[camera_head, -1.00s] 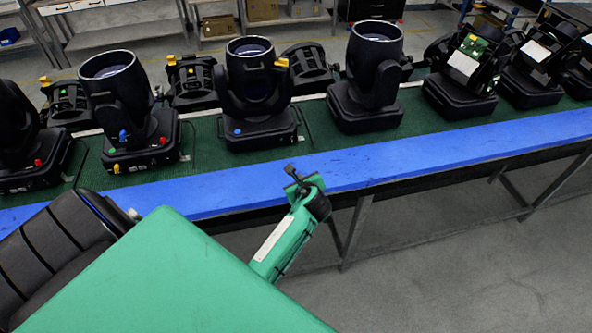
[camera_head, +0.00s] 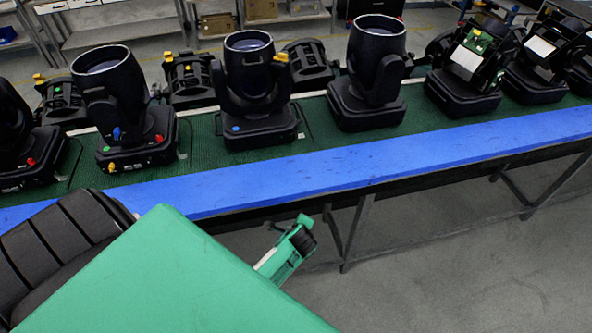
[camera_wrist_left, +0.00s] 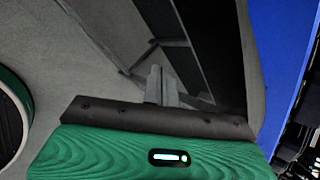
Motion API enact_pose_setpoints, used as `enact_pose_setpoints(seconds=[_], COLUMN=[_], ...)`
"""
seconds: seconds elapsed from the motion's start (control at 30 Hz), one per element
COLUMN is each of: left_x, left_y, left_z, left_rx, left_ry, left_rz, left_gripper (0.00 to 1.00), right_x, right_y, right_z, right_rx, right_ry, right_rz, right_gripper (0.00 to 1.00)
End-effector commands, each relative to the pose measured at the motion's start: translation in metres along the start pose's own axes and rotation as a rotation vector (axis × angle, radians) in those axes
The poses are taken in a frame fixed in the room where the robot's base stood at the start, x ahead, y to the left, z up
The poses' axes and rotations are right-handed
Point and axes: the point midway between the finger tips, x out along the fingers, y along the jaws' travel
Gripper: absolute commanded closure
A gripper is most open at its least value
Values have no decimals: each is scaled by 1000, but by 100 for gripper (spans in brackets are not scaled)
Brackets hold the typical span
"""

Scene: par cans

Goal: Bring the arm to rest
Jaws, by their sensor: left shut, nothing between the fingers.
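My left gripper (camera_wrist_left: 160,88) shows in the left wrist view with its two fingers together and nothing between them. Beyond the fingertips are the grey floor and dark frame parts under the bench. In the head view my green left forearm and wrist stand in front of the bench, below its blue front edge, and touch nothing that I can see. The fingers are hard to make out there. My right gripper is in neither view.
A long bench with a blue front edge (camera_head: 340,168) and green top crosses the head view. Several black stage lights stand on it, including one at the middle (camera_head: 254,95) and one to its right (camera_head: 372,75). Open grey floor (camera_head: 450,265) lies at lower right.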

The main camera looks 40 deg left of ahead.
Motion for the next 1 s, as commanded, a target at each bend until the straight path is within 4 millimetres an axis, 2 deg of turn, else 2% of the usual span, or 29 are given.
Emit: enact_pose_setpoints(seconds=[0.1,0.23,0.67,0.77,0.83,0.97,1.0], left_x=[10,15,22,35,49,76,82], left_y=[17,28,42,69,103,193,222], left_z=[-9,-16,-22,-35,-50,-82,-90], left_rx=[-26,-48,-71,-111,-168,-333,-391], left_ry=[21,37,52,78,109,170,184], left_rz=[17,28,42,71,109,216,253], left_gripper=[100,100,100,100,100,100,100], right_x=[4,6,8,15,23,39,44], right_y=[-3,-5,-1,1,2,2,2], right_z=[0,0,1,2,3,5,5], right_rx=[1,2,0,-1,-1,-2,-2], right_ry=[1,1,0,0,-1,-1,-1], right_rz=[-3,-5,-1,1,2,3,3], right_gripper=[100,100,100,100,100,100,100])
